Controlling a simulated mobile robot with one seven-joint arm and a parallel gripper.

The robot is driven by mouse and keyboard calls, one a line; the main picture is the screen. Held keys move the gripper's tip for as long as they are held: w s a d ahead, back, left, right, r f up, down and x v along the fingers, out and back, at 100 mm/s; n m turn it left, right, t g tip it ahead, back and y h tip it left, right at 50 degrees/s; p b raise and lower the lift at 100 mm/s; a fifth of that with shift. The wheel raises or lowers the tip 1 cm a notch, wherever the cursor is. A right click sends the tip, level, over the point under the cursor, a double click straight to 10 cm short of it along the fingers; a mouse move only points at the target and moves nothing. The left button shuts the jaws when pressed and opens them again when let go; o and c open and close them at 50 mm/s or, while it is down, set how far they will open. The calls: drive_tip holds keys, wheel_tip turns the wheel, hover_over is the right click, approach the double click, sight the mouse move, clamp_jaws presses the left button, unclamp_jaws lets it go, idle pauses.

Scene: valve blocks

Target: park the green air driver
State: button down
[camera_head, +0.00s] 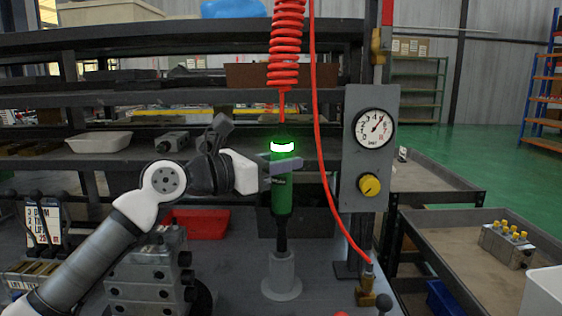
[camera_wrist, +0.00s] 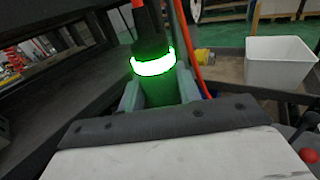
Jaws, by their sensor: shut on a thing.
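The green air driver (camera_head: 281,196) hangs upright below a coiled red hose (camera_head: 287,45), with a glowing white band near its top. My gripper (camera_head: 283,165) is shut around its upper body, coming from the left. The driver's dark lower tip points down at a grey cylindrical holder (camera_head: 281,274) on the bench. The tip meets the holder's top in the picture; I cannot tell how deep it sits. In the wrist view the driver (camera_wrist: 158,80) stands between my two fingers, its lower part hidden by the gripper body.
A grey post panel with a gauge (camera_head: 374,128) and yellow knob (camera_head: 369,185) stands just right of the driver. A red hose (camera_head: 322,150) loops down beside it. Metal valve blocks (camera_head: 150,275) stand left, a red tray (camera_head: 196,224) behind. A white bin (camera_wrist: 279,62) shows right.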

drive_tip(key=shift+w+f, duration=0.1)
drive_tip(key=shift+f, duration=0.2)
drive_tip(key=c, duration=0.9)
unclamp_jaws()
drive_tip(key=shift+f, duration=0.1)
